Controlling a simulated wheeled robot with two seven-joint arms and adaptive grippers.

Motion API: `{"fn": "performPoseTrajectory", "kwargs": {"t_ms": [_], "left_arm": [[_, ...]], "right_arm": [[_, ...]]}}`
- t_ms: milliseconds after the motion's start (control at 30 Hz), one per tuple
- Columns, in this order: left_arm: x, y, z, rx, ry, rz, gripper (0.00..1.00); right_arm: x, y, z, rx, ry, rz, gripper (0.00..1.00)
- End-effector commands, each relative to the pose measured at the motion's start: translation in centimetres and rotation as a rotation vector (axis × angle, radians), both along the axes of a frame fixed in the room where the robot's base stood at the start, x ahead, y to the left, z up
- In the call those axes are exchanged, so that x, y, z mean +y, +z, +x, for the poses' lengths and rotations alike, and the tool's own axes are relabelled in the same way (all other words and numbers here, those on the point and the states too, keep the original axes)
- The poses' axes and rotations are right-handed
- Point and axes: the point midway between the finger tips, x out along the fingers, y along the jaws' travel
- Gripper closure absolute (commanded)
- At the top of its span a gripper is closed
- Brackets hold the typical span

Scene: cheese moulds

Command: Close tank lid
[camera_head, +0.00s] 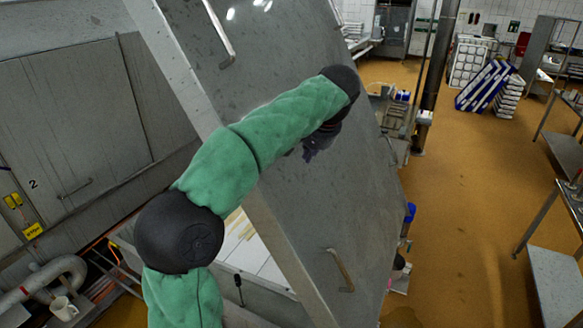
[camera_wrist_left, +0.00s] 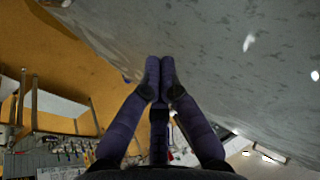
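The tank lid (camera_head: 300,190) is a large grey metal panel standing steeply tilted across the middle of the head view. It has a handle (camera_head: 340,270) near its lower edge and another handle (camera_head: 218,35) at the top. The open tank (camera_head: 262,290) shows below and left of it, with pale contents partly hidden by my arm. My left arm reaches across the front of the lid. My left gripper (camera_head: 312,150) is at the lid's face, partly hidden by my wrist. In the wrist view its fingers (camera_wrist_left: 160,75) are together and empty, close to the lid (camera_wrist_left: 215,50); I cannot tell whether they touch. My right gripper is out of view.
Open orange floor (camera_head: 460,230) lies to the right. Metal tables (camera_head: 555,285) stand at the right edge.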

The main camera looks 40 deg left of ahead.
Motion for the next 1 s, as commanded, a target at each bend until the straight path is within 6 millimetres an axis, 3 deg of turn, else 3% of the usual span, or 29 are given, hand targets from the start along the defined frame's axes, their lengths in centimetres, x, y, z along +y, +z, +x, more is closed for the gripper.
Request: {"fn": "performPoseTrajectory", "kwargs": {"t_ms": [333,600,1000], "left_arm": [[2.9,-5.7,1.2,0.005,0.002,-0.001,1.00],[5.6,-7.1,0.3,0.001,0.002,-0.001,1.00],[6.1,-7.5,0.2,0.000,-0.001,-0.001,1.00]], "right_arm": [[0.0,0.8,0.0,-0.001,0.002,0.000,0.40],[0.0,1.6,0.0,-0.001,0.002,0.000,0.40],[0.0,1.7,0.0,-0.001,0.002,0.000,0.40]]}}
